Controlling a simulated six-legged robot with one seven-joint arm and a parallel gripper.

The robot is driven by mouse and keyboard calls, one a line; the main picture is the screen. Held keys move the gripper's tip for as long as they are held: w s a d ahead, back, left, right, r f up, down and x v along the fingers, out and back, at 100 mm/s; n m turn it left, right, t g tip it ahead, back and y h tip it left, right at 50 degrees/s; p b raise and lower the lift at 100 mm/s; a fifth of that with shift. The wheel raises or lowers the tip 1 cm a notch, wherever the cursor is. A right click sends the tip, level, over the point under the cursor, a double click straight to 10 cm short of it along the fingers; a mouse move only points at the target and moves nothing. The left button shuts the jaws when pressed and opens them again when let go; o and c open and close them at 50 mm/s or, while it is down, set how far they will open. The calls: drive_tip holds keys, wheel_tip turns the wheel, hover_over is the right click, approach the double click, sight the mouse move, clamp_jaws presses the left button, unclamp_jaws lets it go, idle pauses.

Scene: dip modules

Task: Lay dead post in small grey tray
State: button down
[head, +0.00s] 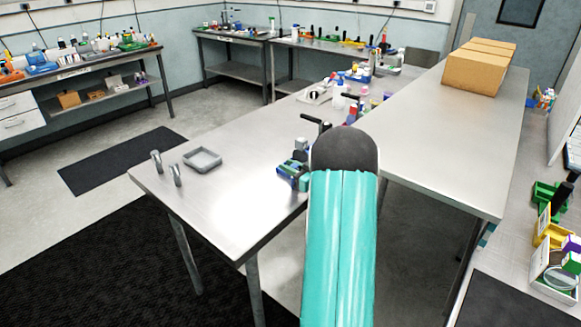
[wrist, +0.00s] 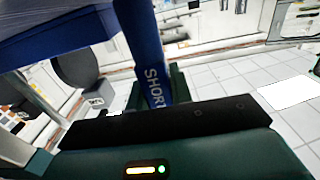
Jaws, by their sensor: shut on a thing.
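The small grey tray (head: 203,160) lies on the near metal table in the head view, left of my arm, and looks empty. In the wrist view, a blue post (wrist: 146,45) with the white letters SHORT stands between the dark green fingers of my gripper (wrist: 155,92). The gripper is shut on this post. Whether it is the dead post I cannot tell beyond the lettering. In the head view my teal arm hides most of the gripper, and I cannot make out the post there.
Two upright metal posts (head: 175,175) stand at the table's left edge beside the tray. Small blue and green parts (head: 290,170) show beside my arm. Bottles and tools crowd the table's far end. Cardboard boxes (head: 478,68) stand on the right table.

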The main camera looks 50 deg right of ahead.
drive_tip(key=c, duration=1.3)
unclamp_jaws()
drive_tip(key=shift+f, duration=0.1)
drive_tip(key=shift+o, duration=0.2)
drive_tip(key=s, duration=1.2)
drive_tip(key=shift+d, duration=0.45)
